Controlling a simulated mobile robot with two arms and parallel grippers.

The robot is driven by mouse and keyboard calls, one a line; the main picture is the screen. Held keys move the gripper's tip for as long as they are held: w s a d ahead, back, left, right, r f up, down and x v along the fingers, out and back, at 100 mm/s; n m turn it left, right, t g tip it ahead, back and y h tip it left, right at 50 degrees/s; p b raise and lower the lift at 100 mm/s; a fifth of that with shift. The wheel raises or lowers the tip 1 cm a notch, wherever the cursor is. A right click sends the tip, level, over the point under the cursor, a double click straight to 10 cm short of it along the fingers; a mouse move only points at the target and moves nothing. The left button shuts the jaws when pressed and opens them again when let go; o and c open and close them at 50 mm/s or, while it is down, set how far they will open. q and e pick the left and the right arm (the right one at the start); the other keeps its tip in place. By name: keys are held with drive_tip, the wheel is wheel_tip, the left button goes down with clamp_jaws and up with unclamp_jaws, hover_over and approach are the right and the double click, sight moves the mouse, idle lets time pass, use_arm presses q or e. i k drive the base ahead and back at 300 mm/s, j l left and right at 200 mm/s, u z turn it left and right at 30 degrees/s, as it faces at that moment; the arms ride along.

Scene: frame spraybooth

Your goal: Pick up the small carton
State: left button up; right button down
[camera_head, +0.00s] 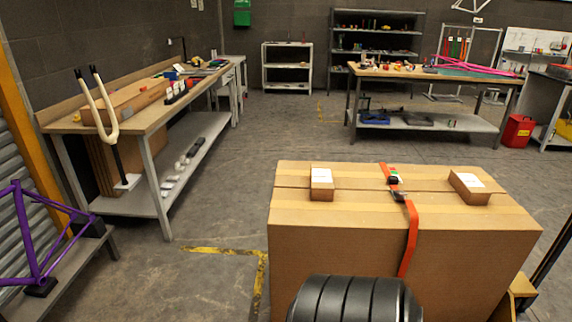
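A small brown carton (321,191) with a white label on top stands on the left part of a large cardboard box (340,250). A second small brown carton (466,193), also with a white label, stands on the right part of the same box. An orange strap (411,240) with a dark buckle runs over the box between the two cartons and down its front. I cannot tell which carton the task means. Neither of my grippers is in view. A black ribbed shape at the bottom edge hides part of the box's front.
A wooden workbench (150,115) with a fork and boxes stands at the left. A purple frame (35,240) sits on a low stand at lower left. Another bench (425,72) and shelves (375,35) are behind. The floor (225,205) left of the large box is clear.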

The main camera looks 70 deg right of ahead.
sight(322, 188)
drive_tip(key=i+j+z, duration=0.1)
drive_tip(key=i+z, duration=0.2)
drive_tip(key=i, duration=0.25)
drive_tip(key=i+j+z, duration=0.3)
drive_tip(key=i, duration=0.25)
drive_tip(key=i+l+z, duration=0.1)
drive_tip(key=z, duration=0.35)
drive_tip(key=i+z, duration=0.3)
drive_tip(key=z, duration=0.15)
drive_tip(key=i+j+z, duration=0.1)
drive_tip(key=z, duration=0.35)
drive_tip(key=i+j+z, duration=0.15)
drive_tip(key=i+z, duration=0.15)
drive_tip(key=z, duration=0.15)
drive_tip(key=i+j+z, duration=0.15)
drive_tip(key=z, duration=0.3)
